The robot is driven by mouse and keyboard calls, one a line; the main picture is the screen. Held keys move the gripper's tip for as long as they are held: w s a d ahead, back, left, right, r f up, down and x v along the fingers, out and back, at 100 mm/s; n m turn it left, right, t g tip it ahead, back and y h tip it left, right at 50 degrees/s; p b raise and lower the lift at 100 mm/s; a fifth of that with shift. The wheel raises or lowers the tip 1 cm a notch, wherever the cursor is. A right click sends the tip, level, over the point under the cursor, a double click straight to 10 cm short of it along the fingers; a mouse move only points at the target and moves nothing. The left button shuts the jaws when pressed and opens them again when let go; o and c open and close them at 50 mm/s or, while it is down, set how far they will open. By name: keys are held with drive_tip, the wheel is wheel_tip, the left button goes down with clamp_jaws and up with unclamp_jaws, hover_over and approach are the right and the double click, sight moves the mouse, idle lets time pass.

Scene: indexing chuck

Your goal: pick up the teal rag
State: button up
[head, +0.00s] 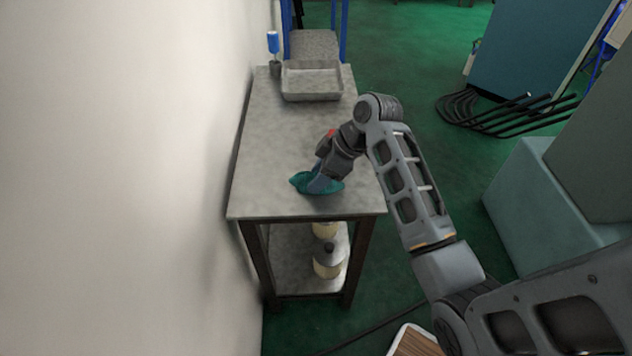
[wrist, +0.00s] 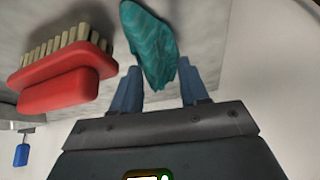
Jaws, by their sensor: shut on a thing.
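The teal rag (head: 300,183) is a crumpled cloth at the near part of the grey worktable (head: 265,160). My gripper (head: 322,186) reaches down onto it from above, with its blue fingers against the cloth. In the wrist view, the rag (wrist: 152,45) stands bunched between the two fingers of my gripper (wrist: 160,85), which is shut on it. In the head view, part of the rag is hidden behind the fingers. I cannot tell whether the rag is clear of the tabletop.
A red brush with pale bristles (wrist: 65,75) lies close to the left of the rag in the wrist view. A grey metal tray (head: 312,84) and a blue-topped item (head: 273,42) stand at the table's far end. A white wall borders the table's left.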

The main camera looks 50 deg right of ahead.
sight(306, 175)
drive_tip(key=c, duration=0.3)
drive_tip(key=shift+r, duration=0.2)
clamp_jaws()
drive_tip(key=shift+r+p, duration=0.6)
drive_tip(key=shift+p, duration=0.25)
wheel_tip(306, 175, up, 3)
drive_tip(key=p, duration=0.3)
drive_tip(key=s+d+r+p, duration=0.5)
drive_tip(key=d+r, duration=0.1)
drive_tip(key=d, duration=0.4)
drive_tip(key=shift+s+r, duration=0.2)
drive_tip(key=shift+s, duration=0.2)
drive_tip(key=shift+d, duration=0.1)
